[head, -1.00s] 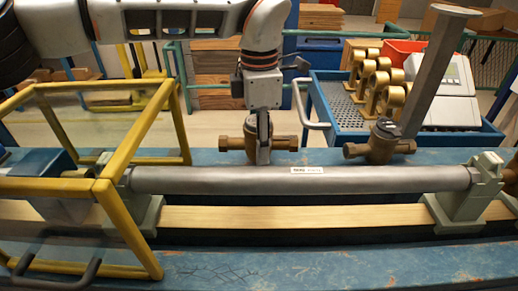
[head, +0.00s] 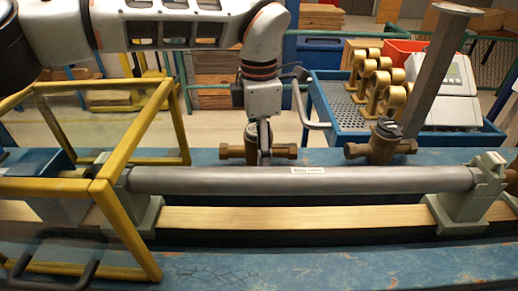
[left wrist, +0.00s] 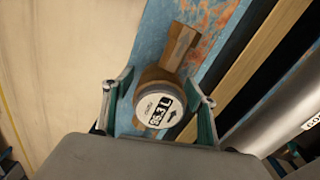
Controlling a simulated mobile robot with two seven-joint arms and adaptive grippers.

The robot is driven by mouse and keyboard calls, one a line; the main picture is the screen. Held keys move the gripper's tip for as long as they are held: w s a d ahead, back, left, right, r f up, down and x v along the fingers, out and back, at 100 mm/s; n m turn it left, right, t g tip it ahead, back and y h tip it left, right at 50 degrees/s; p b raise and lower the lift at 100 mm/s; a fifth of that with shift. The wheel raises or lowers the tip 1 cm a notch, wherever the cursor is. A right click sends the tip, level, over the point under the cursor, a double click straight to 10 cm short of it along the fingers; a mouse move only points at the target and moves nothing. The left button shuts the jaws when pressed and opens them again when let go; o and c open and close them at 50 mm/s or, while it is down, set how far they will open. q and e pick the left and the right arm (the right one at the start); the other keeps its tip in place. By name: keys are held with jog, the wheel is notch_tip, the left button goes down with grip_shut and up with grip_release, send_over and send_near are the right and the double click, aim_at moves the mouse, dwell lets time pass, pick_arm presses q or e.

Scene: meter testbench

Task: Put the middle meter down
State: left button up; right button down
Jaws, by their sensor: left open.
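A brass meter (head: 232,151) with a round dial stands upright on the blue bench behind the long grey pipe. It also shows in the left wrist view (left wrist: 158,104), where its white face reads about 86.3 L. My left gripper (head: 263,148) comes down over it from above. In the left wrist view my left gripper (left wrist: 160,108) is open, with one finger on each side of the dial and gaps between. A second brass meter (head: 381,146) stands farther right on the bench. My right gripper is not in view.
The grey pipe (head: 380,180) runs across the front between clamp blocks. A yellow frame (head: 104,190) stands at the left. A slanted grey post (head: 432,70) rises by the second meter. Behind is a blue cart (head: 325,118) with brass rings.

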pick_arm(q)
notch_tip(320, 180, up, 7)
jog(key=shift+f+p, duration=0.1)
jog(key=shift+p, duration=0.5)
notch_tip(320, 180, up, 4)
jog(key=shift+p, duration=0.35)
jog(key=shift+r, duration=0.55)
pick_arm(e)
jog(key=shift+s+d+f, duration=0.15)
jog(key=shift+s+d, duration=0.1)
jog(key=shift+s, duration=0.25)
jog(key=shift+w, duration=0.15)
